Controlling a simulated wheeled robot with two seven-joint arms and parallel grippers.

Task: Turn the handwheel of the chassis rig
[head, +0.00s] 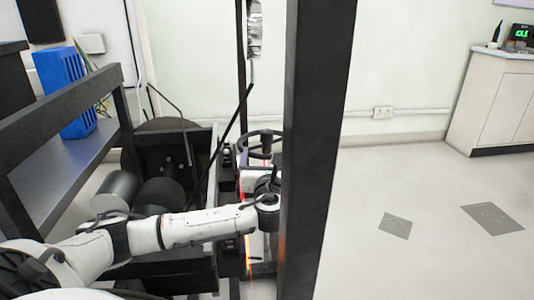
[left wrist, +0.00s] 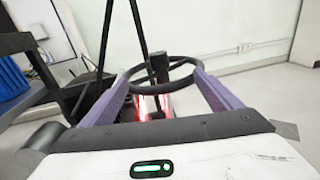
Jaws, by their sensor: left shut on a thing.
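The handwheel (head: 249,134) is a dark ring with spokes, lying roughly flat beside the tall black post of the rig. My left arm comes in from the left, and its gripper (head: 266,172) is at the near side of the wheel, partly hidden by my own wrist. In the left wrist view the handwheel (left wrist: 139,69) lies between my two purple fingers (left wrist: 161,76), which reach its left and right sides. The left gripper is shut on the wheel; the exact contact is hard to make out. A dark upright knob or post shows at the wheel. My right gripper is not in view.
The thick black post (head: 318,150) stands close right of the wheel. A black frame with a shelf (head: 70,165) and blue container (head: 65,92) is at left. A thin dark bar (head: 235,118) slants left of the wheel. The floor at right is open, with a cabinet (head: 492,105) beyond.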

